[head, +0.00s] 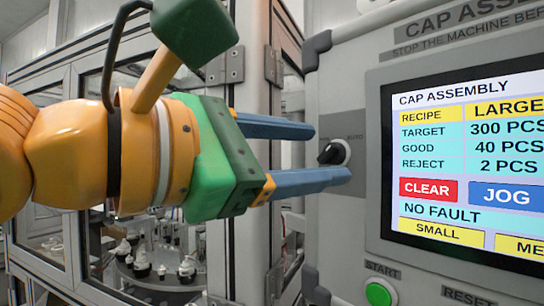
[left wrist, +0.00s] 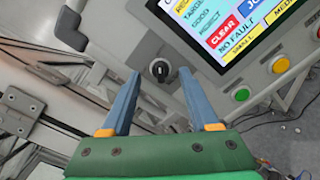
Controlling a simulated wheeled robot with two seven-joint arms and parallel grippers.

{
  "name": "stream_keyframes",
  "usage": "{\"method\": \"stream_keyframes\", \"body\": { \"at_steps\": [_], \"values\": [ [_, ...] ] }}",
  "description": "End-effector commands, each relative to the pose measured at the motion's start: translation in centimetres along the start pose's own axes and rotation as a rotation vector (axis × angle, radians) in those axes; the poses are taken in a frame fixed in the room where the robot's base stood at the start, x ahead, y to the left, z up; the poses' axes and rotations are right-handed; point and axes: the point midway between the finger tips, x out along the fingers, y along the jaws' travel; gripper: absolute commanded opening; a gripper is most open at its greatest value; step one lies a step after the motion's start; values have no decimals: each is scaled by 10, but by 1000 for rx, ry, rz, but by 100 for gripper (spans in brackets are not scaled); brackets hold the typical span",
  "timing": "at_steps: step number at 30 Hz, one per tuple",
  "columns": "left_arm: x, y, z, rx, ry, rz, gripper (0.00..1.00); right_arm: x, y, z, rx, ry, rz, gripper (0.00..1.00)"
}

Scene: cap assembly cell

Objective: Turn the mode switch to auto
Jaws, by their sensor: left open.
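The mode switch (head: 333,153) is a black knob with a pale ring on a grey plate, left of the screen. A small label, seemingly AUTO, is at its upper right. The switch also shows in the left wrist view (left wrist: 160,71). Which position its handle points to is too small to tell. My left gripper (head: 331,152) is open, with one blue finger above and one below the switch in the head view. In the left wrist view the fingertips (left wrist: 159,73) lie on either side of the knob. Contact with it cannot be told. My right gripper is not in view.
The control panel's lit screen (head: 465,160) is right of the switch, showing NO FAULT. A green start button (head: 378,293) sits below it. A glazed machine enclosure with a grey frame (head: 221,170) stands behind my left arm. White-topped parts (head: 141,268) stand inside.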

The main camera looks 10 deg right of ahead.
Motion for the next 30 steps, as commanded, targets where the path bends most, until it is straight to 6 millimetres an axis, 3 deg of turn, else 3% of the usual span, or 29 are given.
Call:
{"method": "stream_keyframes", "body": {
  "at_steps": [3,10,24,26,30],
  "values": [
    [-27,-4,-5,2,-1,5,61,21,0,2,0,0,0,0],
    [-58,-2,-2,2,-1,2,61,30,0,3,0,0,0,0],
    [-55,-5,-2,-25,-28,-20,61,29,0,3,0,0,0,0],
    [-46,-14,-6,-101,-103,-69,61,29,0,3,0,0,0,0],
    [-34,-35,-13,-529,-468,-218,61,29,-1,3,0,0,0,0]
  ]
}}
